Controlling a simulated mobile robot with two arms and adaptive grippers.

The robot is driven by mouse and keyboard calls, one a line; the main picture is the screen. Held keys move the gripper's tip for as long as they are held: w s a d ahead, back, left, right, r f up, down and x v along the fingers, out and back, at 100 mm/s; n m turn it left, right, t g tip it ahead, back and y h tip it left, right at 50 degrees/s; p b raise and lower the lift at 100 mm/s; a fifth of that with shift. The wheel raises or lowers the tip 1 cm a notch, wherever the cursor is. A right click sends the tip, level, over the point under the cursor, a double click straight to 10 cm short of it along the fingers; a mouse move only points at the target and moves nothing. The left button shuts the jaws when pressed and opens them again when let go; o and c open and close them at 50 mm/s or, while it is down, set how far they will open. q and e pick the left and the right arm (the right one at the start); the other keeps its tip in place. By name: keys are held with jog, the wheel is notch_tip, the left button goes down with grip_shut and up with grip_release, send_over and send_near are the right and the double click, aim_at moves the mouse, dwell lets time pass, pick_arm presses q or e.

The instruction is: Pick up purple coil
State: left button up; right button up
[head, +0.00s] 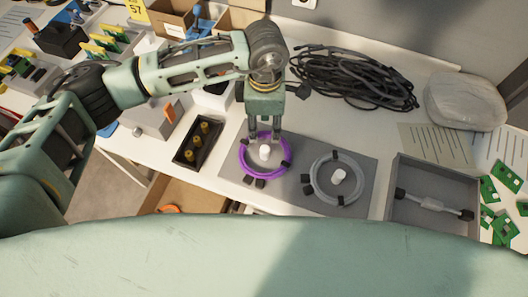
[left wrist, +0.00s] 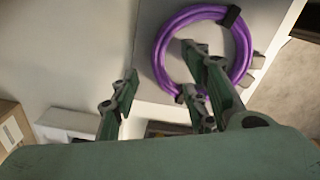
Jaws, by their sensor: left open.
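The purple coil (head: 243,155) lies on a grey mat (head: 232,183) around a white peg (head: 265,151), with black clips on its ring. It also shows in the left wrist view (left wrist: 161,53), partly behind the gripper fingers. My left gripper (head: 264,133) is open and points down over the far part of the coil. In the left wrist view the open fingers (left wrist: 160,95) are apart, one side overlapping the coil's near edge. I cannot tell whether they touch it. My right gripper is not in view.
A grey-white coil (head: 316,184) lies around another peg (head: 339,176) to the right. A grey tray (head: 436,230) holds a cable part. A black tray (head: 198,141) with brass pieces stands left. Black cables (head: 355,75) lie behind the gripper.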

pick_arm(q)
jog(key=shift+f, duration=1.4)
jog(key=shift+c, duration=0.4)
grip_shut()
jog(key=shift+r, duration=0.15)
